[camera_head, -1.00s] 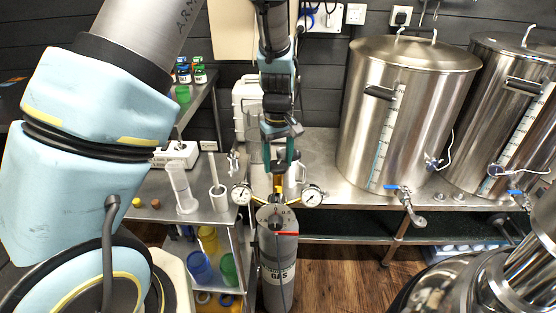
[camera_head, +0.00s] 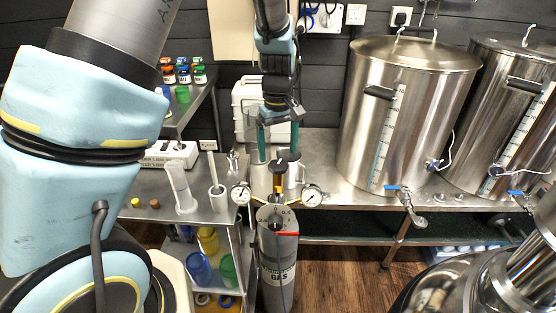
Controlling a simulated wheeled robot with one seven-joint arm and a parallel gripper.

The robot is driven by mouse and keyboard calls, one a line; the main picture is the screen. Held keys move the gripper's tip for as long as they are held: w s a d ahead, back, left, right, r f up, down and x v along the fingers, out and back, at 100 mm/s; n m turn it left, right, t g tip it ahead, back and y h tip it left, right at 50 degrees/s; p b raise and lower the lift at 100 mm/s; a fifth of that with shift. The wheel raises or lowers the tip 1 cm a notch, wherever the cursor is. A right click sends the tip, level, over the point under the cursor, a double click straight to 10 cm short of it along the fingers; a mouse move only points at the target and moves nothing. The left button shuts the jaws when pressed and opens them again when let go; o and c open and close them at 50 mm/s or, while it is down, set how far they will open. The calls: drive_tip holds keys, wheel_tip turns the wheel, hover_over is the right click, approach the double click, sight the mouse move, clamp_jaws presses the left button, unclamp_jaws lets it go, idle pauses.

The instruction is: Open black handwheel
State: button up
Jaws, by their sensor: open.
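A grey gas cylinder (camera_head: 278,268) marked GAS stands upright on the floor at lower centre. A brass valve (camera_head: 278,182) is above it, between two round white gauges, the left gauge (camera_head: 240,194) and the right gauge (camera_head: 312,196). A small black part, which looks like the black handwheel (camera_head: 280,165), sits on top of the brass valve; its outline is partly unclear. My gripper (camera_head: 278,156) points down over it, its teal fingers spread apart, with nothing visibly held between them. I cannot tell whether a fingertip touches the handwheel.
Metal mugs (camera_head: 294,178) stand on the steel bench close behind the valve. Large steel kettles (camera_head: 405,120) with taps fill the right. A steel shelf (camera_head: 215,235) with coloured containers is left of the cylinder. A shiny metal vessel (camera_head: 485,270) is at lower right.

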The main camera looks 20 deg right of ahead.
sight(278, 164)
wheel_tip(278, 164, up, 7)
drive_tip(key=shift+b, duration=0.45)
drive_tip(key=s+a+m, duration=0.1)
drive_tip(key=s+a, duration=0.1)
drive_tip(key=a, duration=1.3)
drive_tip(key=s+a+t, duration=0.1)
drive_tip(key=s+a, duration=0.1)
drive_tip(key=a, duration=1.3)
drive_tip(key=shift+a+f+m+t, duration=0.2)
drive_tip(key=shift+f+m+t, duration=0.1)
drive_tip(key=shift+f+m, duration=0.15)
